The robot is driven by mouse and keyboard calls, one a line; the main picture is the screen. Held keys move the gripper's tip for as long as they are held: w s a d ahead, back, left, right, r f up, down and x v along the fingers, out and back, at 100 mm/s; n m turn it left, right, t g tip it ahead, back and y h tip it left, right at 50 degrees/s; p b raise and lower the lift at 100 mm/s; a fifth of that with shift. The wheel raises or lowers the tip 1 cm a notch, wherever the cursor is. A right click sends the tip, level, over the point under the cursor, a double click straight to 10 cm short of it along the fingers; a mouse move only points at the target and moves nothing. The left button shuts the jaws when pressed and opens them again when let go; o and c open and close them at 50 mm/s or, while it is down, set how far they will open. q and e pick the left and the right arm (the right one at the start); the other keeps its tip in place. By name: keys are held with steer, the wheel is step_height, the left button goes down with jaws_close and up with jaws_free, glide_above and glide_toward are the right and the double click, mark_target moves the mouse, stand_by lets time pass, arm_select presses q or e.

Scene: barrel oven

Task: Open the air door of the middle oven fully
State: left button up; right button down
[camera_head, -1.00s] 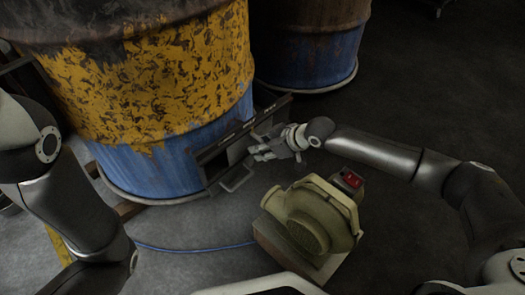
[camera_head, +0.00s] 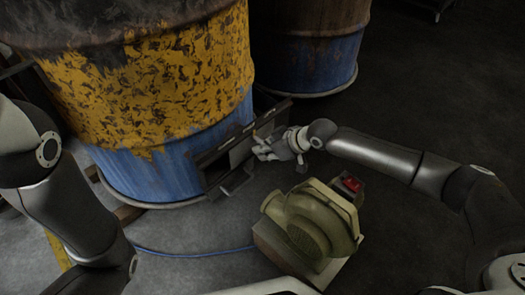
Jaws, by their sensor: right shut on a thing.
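The middle oven is a large upright barrel (camera_head: 150,90), yellow with dark worn patches above and blue below. At its lower right is a dark metal air-door frame (camera_head: 215,152) with a grey plate (camera_head: 241,151) in it. I cannot tell exactly how far the door stands open. My right gripper (camera_head: 260,149) is at the right part of this frame, shut on the air door's edge or grip; its fingers partly hide the contact. My left arm comes in at the left, but its gripper is out of view.
A yellowish blower (camera_head: 312,222) with a red switch (camera_head: 352,184) stands just below my right arm. A blue cable (camera_head: 195,254) runs along the floor to its left. Another barrel (camera_head: 308,50) stands behind. The dark floor at right is clear.

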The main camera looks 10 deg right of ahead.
steer(key=w+d, duration=0.4)
steer(key=d, duration=0.3)
steer(key=shift+w+b, duration=0.25)
steer(key=shift+b, duration=0.05)
steer(key=c, duration=1.6)
jaws_free()
steer(key=shift+o, duration=0.4)
steer(key=v, duration=1.2)
steer(key=shift+s+f, duration=0.1)
